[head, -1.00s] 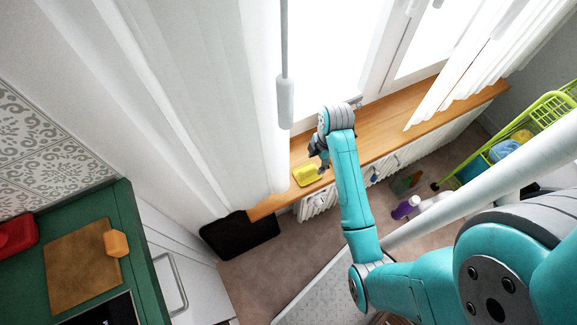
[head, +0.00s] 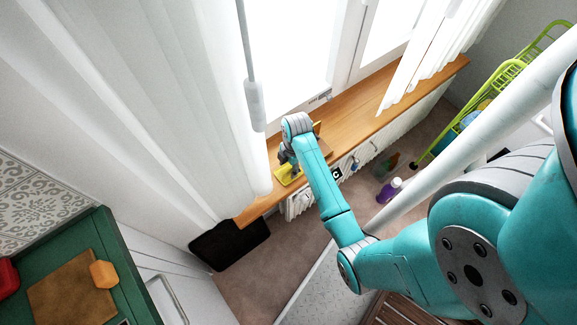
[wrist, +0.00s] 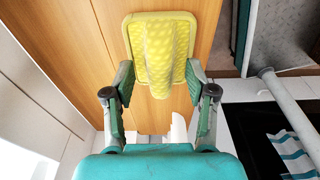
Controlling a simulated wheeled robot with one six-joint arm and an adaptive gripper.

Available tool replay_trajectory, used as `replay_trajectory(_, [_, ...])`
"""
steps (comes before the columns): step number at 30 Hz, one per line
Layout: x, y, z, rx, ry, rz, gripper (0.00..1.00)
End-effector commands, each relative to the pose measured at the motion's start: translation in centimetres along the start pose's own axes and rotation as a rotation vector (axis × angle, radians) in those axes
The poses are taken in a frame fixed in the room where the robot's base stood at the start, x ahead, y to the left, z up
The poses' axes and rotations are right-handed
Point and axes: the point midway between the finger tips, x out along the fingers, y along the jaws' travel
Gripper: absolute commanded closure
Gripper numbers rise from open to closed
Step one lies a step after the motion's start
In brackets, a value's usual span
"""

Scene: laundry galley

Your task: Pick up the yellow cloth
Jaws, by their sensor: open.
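The yellow cloth (wrist: 160,45) lies on the wooden window sill, with a raised ridge along its middle, in the wrist view. It also shows on the near left end of the sill in the head view (head: 287,177), partly covered by my gripper. My gripper (wrist: 160,80) is open and empty. Its two fingers are spread to either side of the cloth's near end in the wrist view. I cannot tell whether they touch it.
The wooden sill (head: 345,112) is clear to the right. A white curtain (head: 190,90) hangs close to the left of my gripper. A purple bottle (head: 388,190) stands on the floor near a green rack (head: 495,85). A black item (head: 230,243) lies below the sill.

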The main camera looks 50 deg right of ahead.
Motion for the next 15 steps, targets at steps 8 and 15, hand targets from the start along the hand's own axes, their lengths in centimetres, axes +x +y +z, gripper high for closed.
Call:
replay_trajectory(8, [1.43,-0.02,0.01,0.000,0.000,0.001,0.44])
replay_trajectory(15, [1.41,-0.03,0.00,0.000,0.000,0.001,0.74])
